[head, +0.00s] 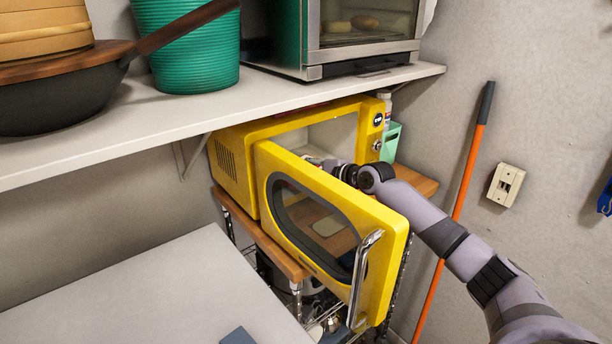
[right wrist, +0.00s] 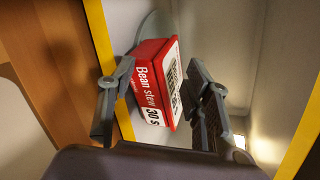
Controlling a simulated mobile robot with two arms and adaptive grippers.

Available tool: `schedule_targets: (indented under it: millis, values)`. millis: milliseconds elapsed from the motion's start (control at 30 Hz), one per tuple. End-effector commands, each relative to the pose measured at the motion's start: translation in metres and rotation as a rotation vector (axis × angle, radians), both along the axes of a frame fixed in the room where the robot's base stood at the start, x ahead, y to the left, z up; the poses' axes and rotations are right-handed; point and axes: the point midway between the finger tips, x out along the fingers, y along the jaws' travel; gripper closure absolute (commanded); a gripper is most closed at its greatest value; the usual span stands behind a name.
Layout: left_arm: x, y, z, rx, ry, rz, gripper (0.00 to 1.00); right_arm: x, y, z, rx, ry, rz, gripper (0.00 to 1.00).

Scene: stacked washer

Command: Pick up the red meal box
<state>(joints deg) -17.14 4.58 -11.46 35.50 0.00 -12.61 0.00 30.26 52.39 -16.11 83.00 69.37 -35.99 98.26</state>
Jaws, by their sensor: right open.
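The red meal box (right wrist: 150,85), labelled "Bean stew", lies inside the yellow microwave (head: 232,140). In the right wrist view it sits on a grey round plate (right wrist: 155,30). My right gripper (right wrist: 160,78) is open, with one finger at each side of the box; I cannot tell whether either finger touches it. In the head view my right arm reaches in behind the microwave's open door (head: 380,225), and the door hides most of the gripper. The box cannot be made out clearly there. My left gripper is not in view.
The open door with its metal handle (head: 361,275) stands close to my right forearm. A white shelf (head: 200,120) runs just above the microwave. A green container (head: 391,142) stands at its right. An orange pole (head: 463,185) leans on the wall behind my arm.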

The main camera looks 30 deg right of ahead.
Motion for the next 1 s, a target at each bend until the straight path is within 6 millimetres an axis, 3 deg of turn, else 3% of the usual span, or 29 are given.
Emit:
schedule_targets:
  millis: [100, 767, 1000]
  values:
    - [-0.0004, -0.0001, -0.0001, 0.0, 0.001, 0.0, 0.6, -0.0002, 0.0, -0.0001, 0.0, 0.0, 0.0, 0.55]
    - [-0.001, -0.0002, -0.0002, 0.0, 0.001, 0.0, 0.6, -0.0006, 0.0002, -0.0008, 0.001, 0.002, 0.0, 0.99]
    - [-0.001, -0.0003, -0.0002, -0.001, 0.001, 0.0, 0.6, -0.0008, 0.0005, -0.002, 0.002, 0.004, 0.0, 1.0]
